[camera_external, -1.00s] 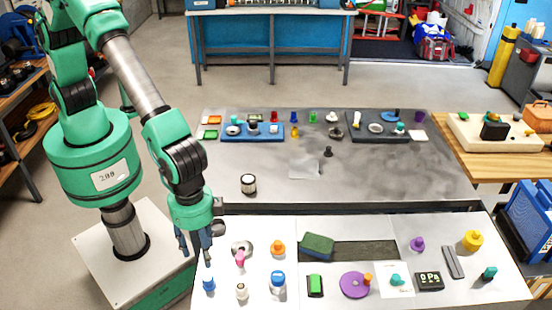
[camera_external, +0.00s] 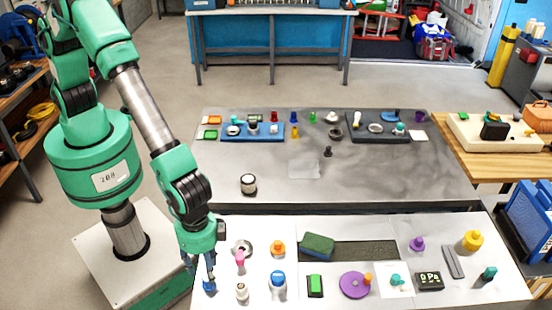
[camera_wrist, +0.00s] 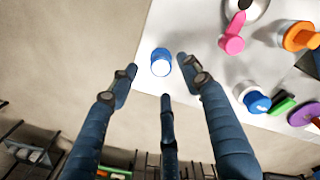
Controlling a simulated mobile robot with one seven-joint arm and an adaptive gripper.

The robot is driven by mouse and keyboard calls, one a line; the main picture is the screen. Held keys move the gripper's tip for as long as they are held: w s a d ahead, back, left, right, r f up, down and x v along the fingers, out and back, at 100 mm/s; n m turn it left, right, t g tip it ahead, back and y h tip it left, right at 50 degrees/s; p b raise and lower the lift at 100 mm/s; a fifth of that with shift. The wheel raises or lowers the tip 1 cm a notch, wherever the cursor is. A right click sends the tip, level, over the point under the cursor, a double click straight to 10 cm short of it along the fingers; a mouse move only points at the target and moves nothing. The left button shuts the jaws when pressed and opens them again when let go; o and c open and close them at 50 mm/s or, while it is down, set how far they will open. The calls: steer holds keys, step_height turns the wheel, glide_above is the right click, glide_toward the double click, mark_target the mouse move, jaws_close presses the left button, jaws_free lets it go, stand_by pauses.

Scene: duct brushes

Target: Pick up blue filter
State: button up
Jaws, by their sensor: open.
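The blue filter (camera_external: 209,287) is a small blue piece at the left front corner of the white near table. In the wrist view the blue filter (camera_wrist: 161,62) shows a pale round top and stands near the table's edge. My gripper (camera_external: 200,274) is over that corner, just above the filter. In the wrist view my gripper (camera_wrist: 157,72) has its dark blue fingers spread, with the filter between and slightly beyond the tips. Nothing is held. Whether a finger touches the filter cannot be told.
Close to the right are a pink piece (camera_external: 240,258) by a metal ring, a white bottle-like piece (camera_external: 242,292), and a blue-and-white piece (camera_external: 277,284). An orange piece (camera_external: 278,248) stands farther back.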

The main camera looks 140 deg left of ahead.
steer(key=shift+f+b, duration=0.3)
steer(key=shift+f, duration=2.3)
steer(key=c, duration=1.1)
